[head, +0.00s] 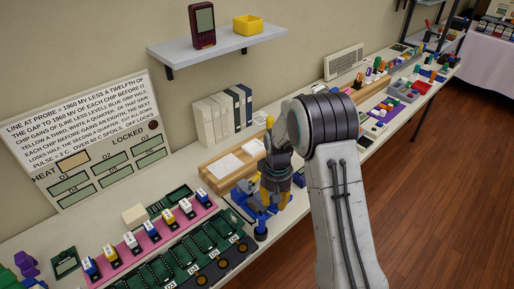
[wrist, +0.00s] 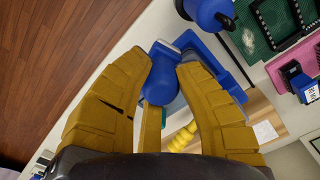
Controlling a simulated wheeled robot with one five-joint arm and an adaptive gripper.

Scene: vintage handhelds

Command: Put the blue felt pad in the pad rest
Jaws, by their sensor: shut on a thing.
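My gripper (wrist: 166,72) reaches down at the bench's front edge, and its yellow fingers also show in the head view (head: 273,188). The fingers are closed around a blue rounded piece (wrist: 159,84). I cannot tell whether this piece is the blue felt pad or part of the blue fixture beside it. The blue fixture (head: 247,199) stands on the bench at the gripper, with a round blue post (head: 260,233) at its front. The post shows at the top of the wrist view (wrist: 205,10). No separate pad rest can be made out.
A pink strip (head: 150,248) with several coloured chips and green circuit boards (head: 190,257) lie left of the gripper. A wooden board with papers (head: 222,168) and binders (head: 222,116) are behind. A shelf (head: 215,47) hangs above. Several small objects crowd the bench's right part.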

